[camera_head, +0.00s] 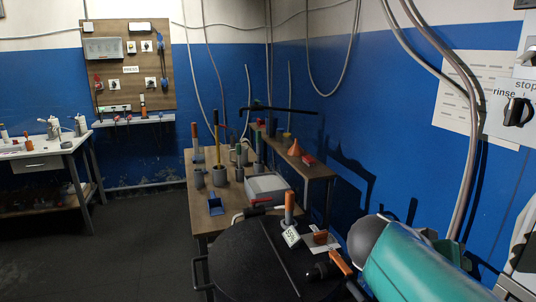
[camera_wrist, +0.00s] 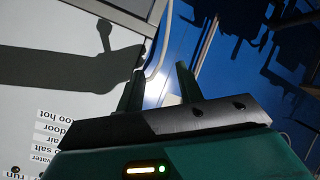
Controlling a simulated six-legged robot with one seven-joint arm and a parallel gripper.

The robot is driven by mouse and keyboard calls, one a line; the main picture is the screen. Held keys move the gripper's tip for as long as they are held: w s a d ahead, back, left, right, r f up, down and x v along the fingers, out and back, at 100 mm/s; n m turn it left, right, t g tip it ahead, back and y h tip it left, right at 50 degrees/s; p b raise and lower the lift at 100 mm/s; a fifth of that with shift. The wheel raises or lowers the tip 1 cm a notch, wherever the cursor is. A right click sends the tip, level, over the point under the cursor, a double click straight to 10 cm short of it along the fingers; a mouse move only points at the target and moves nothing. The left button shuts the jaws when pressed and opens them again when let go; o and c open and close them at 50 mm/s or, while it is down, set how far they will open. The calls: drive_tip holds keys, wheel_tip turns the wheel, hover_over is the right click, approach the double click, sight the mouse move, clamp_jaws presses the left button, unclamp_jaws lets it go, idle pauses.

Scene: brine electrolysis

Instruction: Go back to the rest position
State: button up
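My gripper (camera_wrist: 160,88) shows in the wrist view with its two dark fingers apart. The gap between them is empty, with a pale, bright surface behind it. In the head view my teal arm reaches in from the lower right. I cannot make out the fingers there. In the wrist view a white panel with printed words (camera_wrist: 52,140) lies to the left of my gripper, with a dark shadow across its upper part.
A wooden bench (camera_head: 202,219) with several vessels stands ahead. An orange-topped cylinder (camera_head: 289,209) and a small white label (camera_head: 291,236) are close in front. A wall panel with a black knob (camera_head: 518,111) is at the right. Open floor (camera_head: 110,245) lies left.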

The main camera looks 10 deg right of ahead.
drive_tip(key=a+f+n+t+y, duration=0.1)
drive_tip(key=a+f+n+y, duration=0.2)
drive_tip(key=a, duration=0.5)
drive_tip(key=a+f+n+t+y, duration=0.2)
drive_tip(key=a+y, duration=0.3)
drive_tip(key=a, duration=0.3)
drive_tip(key=a+f+n+t+y, duration=0.1)
drive_tip(key=a+f+n+y, duration=0.3)
drive_tip(key=a, duration=0.5)
drive_tip(key=shift+f+n+t, duration=0.3)
drive_tip(key=shift+f, duration=0.1)
drive_tip(key=shift+a, duration=0.2)
